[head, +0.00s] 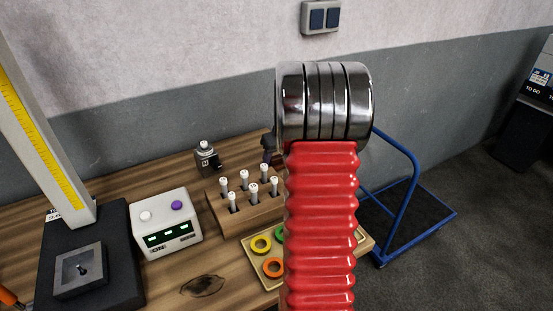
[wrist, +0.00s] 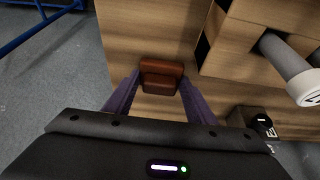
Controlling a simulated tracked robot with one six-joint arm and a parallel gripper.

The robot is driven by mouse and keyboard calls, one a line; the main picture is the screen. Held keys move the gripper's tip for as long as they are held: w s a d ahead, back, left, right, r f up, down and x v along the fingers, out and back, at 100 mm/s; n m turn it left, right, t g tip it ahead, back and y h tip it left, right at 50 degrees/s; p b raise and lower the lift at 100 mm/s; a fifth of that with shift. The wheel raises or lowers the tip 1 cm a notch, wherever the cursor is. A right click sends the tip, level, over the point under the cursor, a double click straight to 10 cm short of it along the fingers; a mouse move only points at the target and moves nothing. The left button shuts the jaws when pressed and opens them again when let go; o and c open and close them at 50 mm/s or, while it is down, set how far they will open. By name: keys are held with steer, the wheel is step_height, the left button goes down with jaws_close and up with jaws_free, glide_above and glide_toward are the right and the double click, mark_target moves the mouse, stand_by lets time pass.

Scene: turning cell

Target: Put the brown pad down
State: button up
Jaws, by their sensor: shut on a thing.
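The brown pad (wrist: 161,80) shows in the wrist view between the two purple fingers of my gripper (wrist: 160,84). My gripper is shut on it, with one finger at each side. The pad is over a bare strip of the wooden bench top (wrist: 138,33); whether it touches the wood I cannot tell. In the head view my red arm covers the middle, and I cannot make out the pad there.
In the head view, a wooden block with several white-topped pins (head: 245,208) stands beside a tray of coloured rings (head: 258,270). A small dark device (head: 206,160) stands behind. A white control box (head: 165,222) is at left, a blue trolley (head: 405,215) at right.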

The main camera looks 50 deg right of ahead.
steer(key=shift+f, duration=0.15)
steer(key=o, duration=1)
steer(key=shift+a+f, duration=0.1)
steer(key=shift+f, duration=0.05)
steer(key=shift+a, duration=0.1)
steer(key=shift+s+r, duration=0.1)
steer(key=shift+r, duration=0.3)
steer(key=v, duration=1.1)
steer(key=shift+s+r, duration=0.1)
steer(key=shift+r, duration=0.35)
